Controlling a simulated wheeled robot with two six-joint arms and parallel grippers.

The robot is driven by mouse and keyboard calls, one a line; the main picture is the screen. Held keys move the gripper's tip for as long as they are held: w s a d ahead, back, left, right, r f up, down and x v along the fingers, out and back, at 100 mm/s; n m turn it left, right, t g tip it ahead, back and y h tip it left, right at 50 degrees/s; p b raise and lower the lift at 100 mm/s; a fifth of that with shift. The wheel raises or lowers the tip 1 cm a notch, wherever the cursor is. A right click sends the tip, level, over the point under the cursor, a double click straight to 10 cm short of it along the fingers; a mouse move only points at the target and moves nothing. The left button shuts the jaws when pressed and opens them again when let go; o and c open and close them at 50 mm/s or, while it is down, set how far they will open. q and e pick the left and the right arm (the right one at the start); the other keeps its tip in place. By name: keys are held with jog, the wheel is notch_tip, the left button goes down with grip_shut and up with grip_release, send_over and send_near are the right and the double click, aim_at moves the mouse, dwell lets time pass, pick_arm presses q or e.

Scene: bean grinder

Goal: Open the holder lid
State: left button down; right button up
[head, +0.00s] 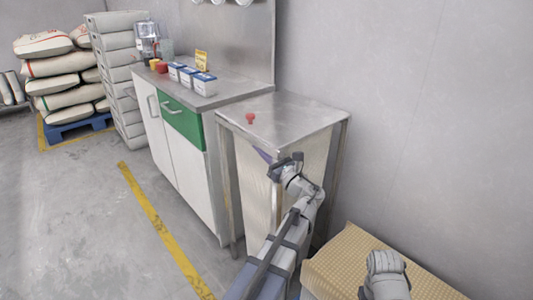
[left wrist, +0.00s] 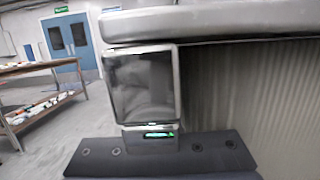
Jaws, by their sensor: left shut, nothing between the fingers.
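The holder is a tall bin with a flat metal lid (head: 285,115) lying level on top and a red knob (head: 250,118) on the lid's left part. Its pale ribbed body (head: 250,185) stands between metal legs. My left gripper (head: 282,160) is shut and empty at the front of the bin, just below the lid's front edge. In the left wrist view the rounded lid edge (left wrist: 215,22) runs across the top, above my closed fingers (left wrist: 140,85). I cannot tell whether they touch it.
A counter (head: 200,90) with a green drawer (head: 183,122) and small boxes (head: 190,78) stands left of the bin. A tan ribbed surface (head: 365,262) lies low at the right. Floor at the left is open. A wooden table (left wrist: 38,70) shows in the left wrist view.

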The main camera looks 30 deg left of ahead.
pick_arm(q)
jog(key=shift+r+p, duration=0.7)
jog(key=shift+r, duration=0.4)
jog(key=shift+r+p, duration=0.6)
jog(key=w+d+r+m+t+h+p, duration=0.1)
jog(key=w+r+m+p, duration=0.3)
jog(key=r+p, duration=0.8)
jog(key=w+d+r+m+t+h+p, duration=0.1)
jog(key=w+d+r+m+t+p, duration=0.1)
jog(key=r+m+p, duration=0.7)
jog(key=w+d+r+p, duration=0.3)
jog(key=w+r+p, duration=0.4)
jog(key=w+p, duration=0.1)
jog(key=w+d+r+h+p, duration=0.1)
jog(key=w+d+r+p, duration=0.2)
jog(key=w+r+p, duration=0.3)
jog(key=shift+w+d+r+p, duration=0.4)
jog(key=shift+w+p, duration=0.65)
jog(key=shift+w, duration=0.75)
jog(key=shift+s, duration=0.1)
